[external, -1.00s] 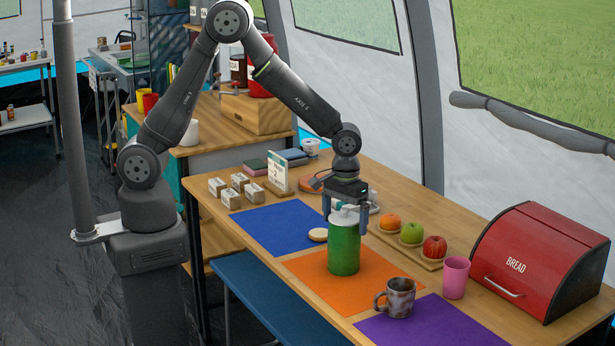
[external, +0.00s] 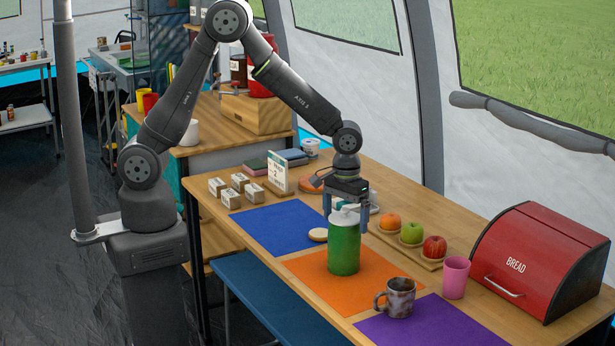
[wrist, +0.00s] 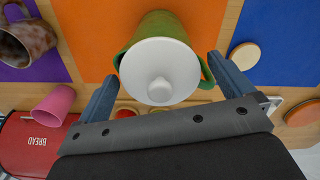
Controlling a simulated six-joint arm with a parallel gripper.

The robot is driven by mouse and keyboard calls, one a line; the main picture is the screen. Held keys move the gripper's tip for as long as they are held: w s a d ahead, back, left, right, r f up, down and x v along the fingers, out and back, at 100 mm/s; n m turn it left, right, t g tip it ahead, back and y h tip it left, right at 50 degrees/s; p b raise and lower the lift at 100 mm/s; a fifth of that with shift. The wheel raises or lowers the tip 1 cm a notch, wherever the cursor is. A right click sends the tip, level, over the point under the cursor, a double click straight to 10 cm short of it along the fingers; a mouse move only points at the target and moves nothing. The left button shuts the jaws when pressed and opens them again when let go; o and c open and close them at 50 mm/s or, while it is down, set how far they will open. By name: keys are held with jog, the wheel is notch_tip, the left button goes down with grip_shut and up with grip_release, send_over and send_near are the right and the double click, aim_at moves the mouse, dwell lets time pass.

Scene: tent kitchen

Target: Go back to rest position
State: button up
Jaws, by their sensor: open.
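The canister stands upright on the orange mat (external: 303,270). In the wrist view, the white lid (wrist: 160,72) with its knob lies between the open fingers of my gripper (wrist: 160,85), with a visible gap on each side. Whether the fingers touch the canister's green sides cannot be told for certain, but they look apart from it.
A speckled mug (external: 396,297) stands at the purple mat, beside a pink cup (external: 454,277). Fruit sits on a wooden board (external: 390,238). A red bread box (external: 540,258) is at the right. A round lid-like disc (external: 318,235) lies near the blue mat (external: 275,228), which is mostly clear.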

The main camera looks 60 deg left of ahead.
notch_tip(320, 180, up, 9)
jog(key=shift+f, duration=0.1)
jog(key=shift+s+a+f, duration=0.1)
jog(key=shift+f, duration=0.25)
notch_tip(320, 180, down, 11)
jog(key=shift+f, duration=0.1)
notch_tip(320, 180, up, 4)
jog(key=shift+r, duration=0.1)
jog(key=s+d+r, duration=0.6)
jog(key=s+r, duration=0.4)
jog(key=r, duration=0.2)
jog(key=w+a+n, duration=0.3)
jog(key=w+a, duration=0.5)
jog(key=a, duration=0.5)
jog(key=w+a+n, duration=0.4)
jog(key=w+a, duration=0.5)
jog(key=a, duration=0.4)
jog(key=shift+a+r, duration=0.15)
jog(key=shift+a, duration=0.05)
